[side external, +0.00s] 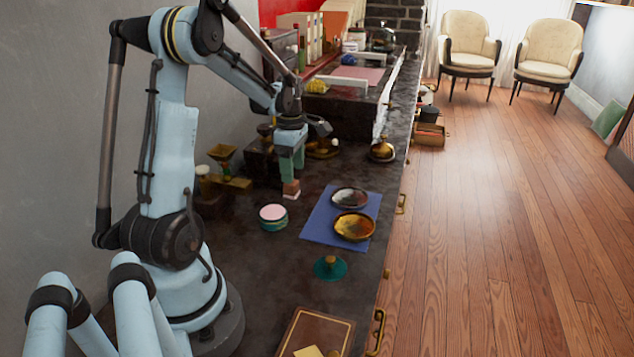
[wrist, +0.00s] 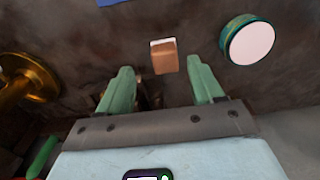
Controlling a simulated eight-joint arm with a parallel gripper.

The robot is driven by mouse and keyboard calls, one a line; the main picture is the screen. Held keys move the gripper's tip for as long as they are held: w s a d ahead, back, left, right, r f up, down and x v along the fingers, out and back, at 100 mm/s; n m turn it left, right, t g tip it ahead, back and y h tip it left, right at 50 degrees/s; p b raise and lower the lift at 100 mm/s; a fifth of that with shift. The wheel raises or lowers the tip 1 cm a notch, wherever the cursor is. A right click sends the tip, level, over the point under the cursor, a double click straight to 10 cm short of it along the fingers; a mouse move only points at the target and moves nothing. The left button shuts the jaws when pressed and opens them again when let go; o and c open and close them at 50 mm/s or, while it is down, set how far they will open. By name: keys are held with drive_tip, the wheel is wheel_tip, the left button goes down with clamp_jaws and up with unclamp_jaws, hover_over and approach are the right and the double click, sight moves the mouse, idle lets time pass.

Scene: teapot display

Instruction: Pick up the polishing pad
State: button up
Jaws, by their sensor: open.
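A small brown block with a white layer along one face, which looks like the polishing pad (side external: 291,188), stands on the dark countertop (side external: 250,262). In the wrist view the pad (wrist: 164,60) lies just beyond and between my fingertips, with a gap on each side. My gripper (side external: 290,174) is open and points down right above the pad in the side external view. Its two pale green fingers also show in the wrist view (wrist: 160,72). Nothing is held. Whether the fingertips reach down beside the pad is hard to tell.
A round tin with a pale pink top (side external: 273,213) stands close by. A blue cloth (side external: 314,226) holds two round dishes (side external: 350,197) (side external: 353,227). A brass-coloured object (wrist: 25,82) is at left in the wrist view. A teal lid-like piece (side external: 330,267) lies nearer the front.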

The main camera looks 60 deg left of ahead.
drive_tip(key=shift+s+f, duration=0.2)
drive_tip(key=shift+f, duration=1.05)
drive_tip(key=shift+s+f, duration=0.15)
drive_tip(key=shift+f, duration=1.05)
drive_tip(key=c, duration=1.1)
drive_tip(key=shift+r, duration=0.1)
drive_tip(key=shift+r, duration=0.5)
drive_tip(key=r, duration=0.1)
drive_tip(key=d+r, duration=0.1)
drive_tip(key=r, duration=0.1)
drive_tip(key=shift+w+d+r, duration=0.15)
drive_tip(key=shift+r, duration=0.15)
drive_tip(key=d+r, duration=0.2)
drive_tip(key=d, duration=0.1)
drive_tip(key=w+d+r, duration=0.1)
drive_tip(key=d+r, duration=0.1)
drive_tip(key=d, duration=0.1)
drive_tip(key=w+d+r, duration=0.1)
drive_tip(key=d+r, duration=0.1)
drive_tip(key=d, duration=0.2)
drive_tip(key=shift+w+d+r, duration=0.1)
drive_tip(key=shift+w+r, duration=0.05)
drive_tip(key=shift+w, duration=0.05)
